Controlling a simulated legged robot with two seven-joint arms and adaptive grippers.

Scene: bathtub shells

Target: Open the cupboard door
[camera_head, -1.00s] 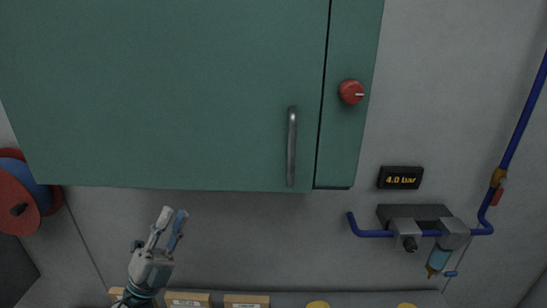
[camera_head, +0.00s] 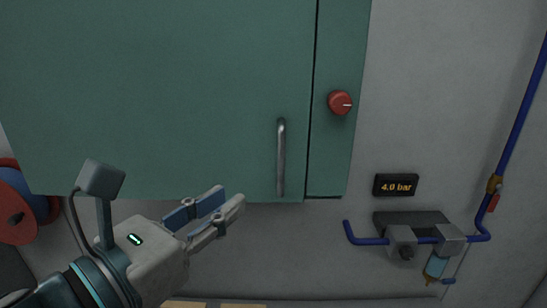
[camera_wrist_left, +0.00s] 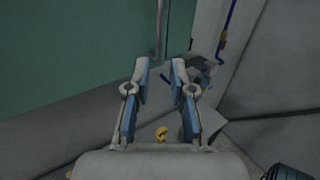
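The green cupboard door (camera_head: 160,95) is shut in the head view, with a narrow dark seam along its right edge. Its vertical metal handle (camera_head: 281,160) is near the door's lower right corner. My left gripper (camera_head: 232,200) is below and left of the handle, apart from it, with its fingers pointing right. In the left wrist view the gripper (camera_wrist_left: 160,72) has its two fingers apart with nothing between them. There the door (camera_wrist_left: 75,50) fills the upper left, and the handle (camera_wrist_left: 161,30) shows beyond the fingertips. My right gripper is in neither view.
A red knob (camera_head: 340,102) sits on the fixed panel right of the door. A pressure display (camera_head: 396,185) and a valve block with blue pipe (camera_head: 365,240) are on the wall further right. A red and blue reel (camera_head: 22,210) is at the left. Wooden blocks show at the bottom.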

